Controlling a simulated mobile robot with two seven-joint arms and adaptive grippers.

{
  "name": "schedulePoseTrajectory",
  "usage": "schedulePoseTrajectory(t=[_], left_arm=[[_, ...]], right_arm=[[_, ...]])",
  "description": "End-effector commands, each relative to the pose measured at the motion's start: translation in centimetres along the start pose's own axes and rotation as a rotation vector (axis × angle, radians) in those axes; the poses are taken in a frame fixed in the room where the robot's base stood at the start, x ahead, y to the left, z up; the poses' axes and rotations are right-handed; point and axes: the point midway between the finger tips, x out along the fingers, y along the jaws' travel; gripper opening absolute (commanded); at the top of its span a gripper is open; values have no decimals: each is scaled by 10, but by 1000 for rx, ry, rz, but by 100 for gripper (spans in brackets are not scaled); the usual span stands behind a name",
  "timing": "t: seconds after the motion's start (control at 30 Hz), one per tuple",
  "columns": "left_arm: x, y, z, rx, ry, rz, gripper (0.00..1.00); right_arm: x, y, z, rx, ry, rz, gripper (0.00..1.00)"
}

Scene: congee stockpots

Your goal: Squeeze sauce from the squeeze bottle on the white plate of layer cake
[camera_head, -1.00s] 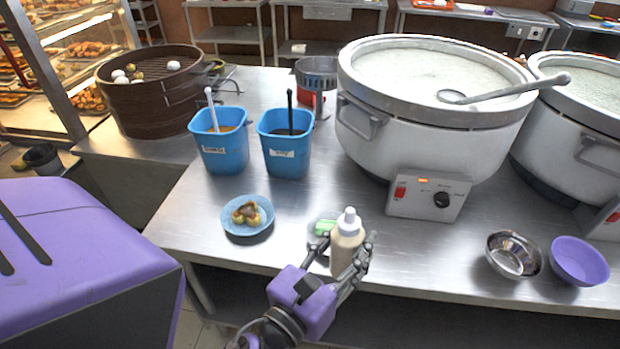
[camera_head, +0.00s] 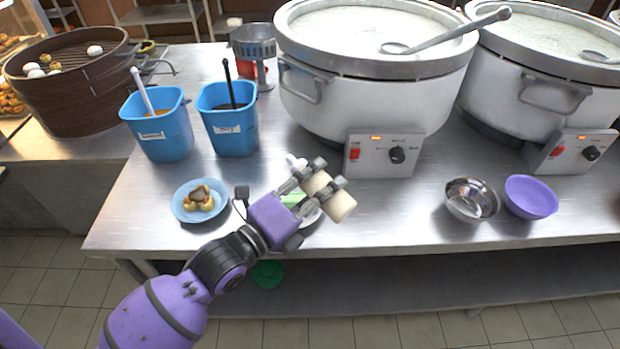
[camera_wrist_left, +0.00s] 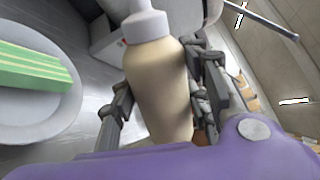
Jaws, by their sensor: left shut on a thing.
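My left gripper (camera_head: 328,173) is shut on the squeeze bottle (camera_head: 342,207), a cream bottle with a white cap. The bottle is tilted in the head view, with its cap toward the upper left and its base toward the lower right. The bottle also shows in the left wrist view (camera_wrist_left: 157,80), between the fingers. The white plate (camera_head: 313,217) is partly hidden behind the gripper. Green layer cake (camera_head: 292,199) lies on it. In the left wrist view the plate (camera_wrist_left: 40,125) and the striped green cake (camera_wrist_left: 30,68) are left of the bottle, apart from it. My right gripper is not in view.
A blue plate of food (camera_head: 184,213) stands left of the gripper. Two blue tubs (camera_head: 165,140) with ladles and a large stockpot (camera_head: 330,103) stand behind. A metal bowl (camera_head: 470,208) and a purple bowl (camera_head: 530,196) are at right.

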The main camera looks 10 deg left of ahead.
Motion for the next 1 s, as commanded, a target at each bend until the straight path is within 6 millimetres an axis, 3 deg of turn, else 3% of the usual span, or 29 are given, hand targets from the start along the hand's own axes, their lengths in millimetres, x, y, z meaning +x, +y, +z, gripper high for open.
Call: schedulePoseTrajectory(t=[0.1,0.5,1.0], left_arm=[[0,0,-20,-250,-2,-3,32],[0,-12,1,-816,4,-7,32],[0,-4,37,-1346,11,-2,32]], right_arm=[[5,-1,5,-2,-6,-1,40],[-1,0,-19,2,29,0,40],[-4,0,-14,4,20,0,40]])
